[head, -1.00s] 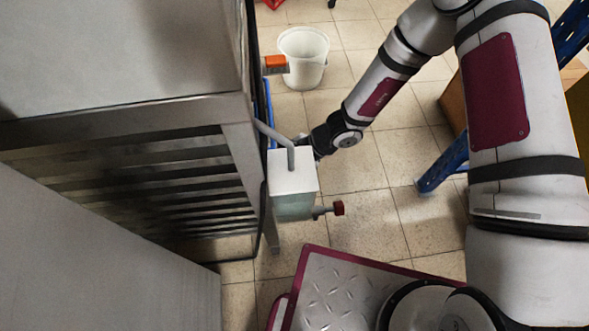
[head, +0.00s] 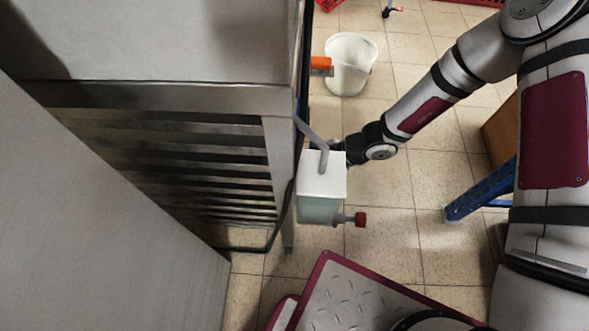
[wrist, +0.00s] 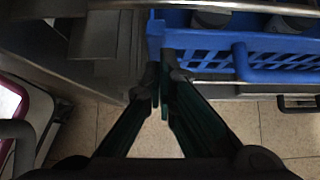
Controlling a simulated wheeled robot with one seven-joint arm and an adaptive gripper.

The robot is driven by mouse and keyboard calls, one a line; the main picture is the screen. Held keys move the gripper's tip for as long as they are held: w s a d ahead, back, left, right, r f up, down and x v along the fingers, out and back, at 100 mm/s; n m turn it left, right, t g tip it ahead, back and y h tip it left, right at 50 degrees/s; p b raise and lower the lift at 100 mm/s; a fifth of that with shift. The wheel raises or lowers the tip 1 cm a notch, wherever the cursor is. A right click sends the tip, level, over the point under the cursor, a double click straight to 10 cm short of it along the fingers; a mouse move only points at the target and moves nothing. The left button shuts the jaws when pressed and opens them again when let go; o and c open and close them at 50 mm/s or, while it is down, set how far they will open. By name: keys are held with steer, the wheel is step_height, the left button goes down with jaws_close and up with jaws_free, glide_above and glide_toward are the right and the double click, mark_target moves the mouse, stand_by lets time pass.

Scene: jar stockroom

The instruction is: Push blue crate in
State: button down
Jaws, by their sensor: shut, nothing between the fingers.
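The blue crate (wrist: 205,57) shows in the wrist view at the upper right, with a perforated wall and dark round-ended jars (wrist: 210,19) in it. My gripper (wrist: 161,95) is shut and empty, its two dark green fingers meeting just below the crate's left corner. The fingertips overlap the crate's left end in the picture; I cannot tell whether they touch it. In the head view the gripper is mostly hidden behind a white box with a grey pipe (head: 322,176), and I cannot make out the crate there.
A grey metal rack with slatted sides (head: 190,97) fills the left of the head view. A white bucket (head: 351,65) stands on the tiled floor beyond the arm. A blue perforated post (head: 482,190) stands at the right. Open floor (head: 400,185) lies between.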

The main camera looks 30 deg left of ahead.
steer(key=d+f+p+v, duration=0.1)
steer(key=p+v, duration=0.3)
steer(key=v, duration=0.7)
steer(key=shift+r, duration=0.2)
steer(key=shift+w+d, duration=0.1)
steer(key=shift+w, duration=0.1)
